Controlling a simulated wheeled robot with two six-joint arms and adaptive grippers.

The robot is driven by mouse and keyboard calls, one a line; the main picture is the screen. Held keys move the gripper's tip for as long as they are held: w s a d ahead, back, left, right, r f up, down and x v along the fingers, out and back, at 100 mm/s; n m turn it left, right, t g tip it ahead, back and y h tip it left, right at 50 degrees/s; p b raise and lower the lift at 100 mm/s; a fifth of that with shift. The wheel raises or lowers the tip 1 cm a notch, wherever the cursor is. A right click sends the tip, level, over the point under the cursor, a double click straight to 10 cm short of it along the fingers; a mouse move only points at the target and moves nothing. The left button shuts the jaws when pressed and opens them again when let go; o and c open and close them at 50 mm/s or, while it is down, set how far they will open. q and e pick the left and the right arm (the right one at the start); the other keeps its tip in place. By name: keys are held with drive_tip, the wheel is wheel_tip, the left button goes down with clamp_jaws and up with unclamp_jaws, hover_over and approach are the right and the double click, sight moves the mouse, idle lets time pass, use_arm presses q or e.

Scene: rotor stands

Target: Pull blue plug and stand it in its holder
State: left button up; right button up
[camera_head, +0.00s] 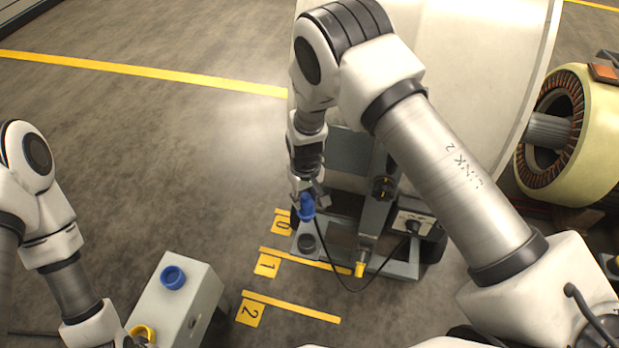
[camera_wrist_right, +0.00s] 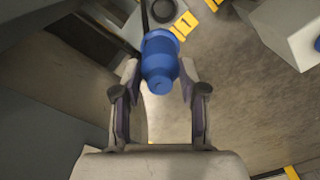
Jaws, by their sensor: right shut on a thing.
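The blue plug (camera_head: 307,207) is held in my right gripper (camera_head: 308,192). In the right wrist view the plug (camera_wrist_right: 159,62) sits between the fingertips of the right gripper (camera_wrist_right: 160,75). A black cable runs from the plug toward the grey stand. A dark round socket (camera_head: 306,243) lies just below the plug in the head view, and the plug looks apart from it. A light grey box (camera_head: 199,312) at lower left carries a blue ring holder (camera_head: 173,277) and a yellow ring holder (camera_head: 143,332). My left gripper is mostly cut off at the bottom edge.
The grey stand (camera_head: 402,268) has a yellow plug (camera_head: 360,269) and a black knob (camera_head: 384,187). The cable loops low in front of it. Floor labels 0, 1 and 2 (camera_head: 250,311) mark yellow lines. Floor between stand and box is clear. A large pale cylinder (camera_head: 470,50) stands behind.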

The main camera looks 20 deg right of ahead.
sight(306, 217)
drive_tip(key=f, duration=0.1)
drive_tip(key=s+f, duration=0.1)
drive_tip(key=f, duration=0.1)
drive_tip(key=shift+s+a+f+b, duration=0.25)
drive_tip(key=shift+s+a+b, duration=0.05)
drive_tip(key=shift+s+b, duration=0.1)
drive_tip(key=shift+a, duration=0.15)
drive_tip(key=shift+d+f+b, duration=0.2)
drive_tip(key=shift+f+b, duration=0.45)
drive_tip(key=shift+f, duration=0.05)
drive_tip(key=shift+a+f+b, duration=0.1)
drive_tip(key=shift+f+b, duration=0.45)
drive_tip(key=shift+b, duration=0.05)
wheel_tip(306, 217, down, 3)
drive_tip(key=b, duration=0.3)
use_arm(q)
wheel_tip(306, 217, down, 7)
drive_tip(key=shift+a, duration=0.25)
use_arm(e)
drive_tip(key=shift+r, duration=0.1)
use_arm(q)
drive_tip(key=shift+f, duration=0.1)
use_arm(e)
drive_tip(key=shift+f, duration=0.5)
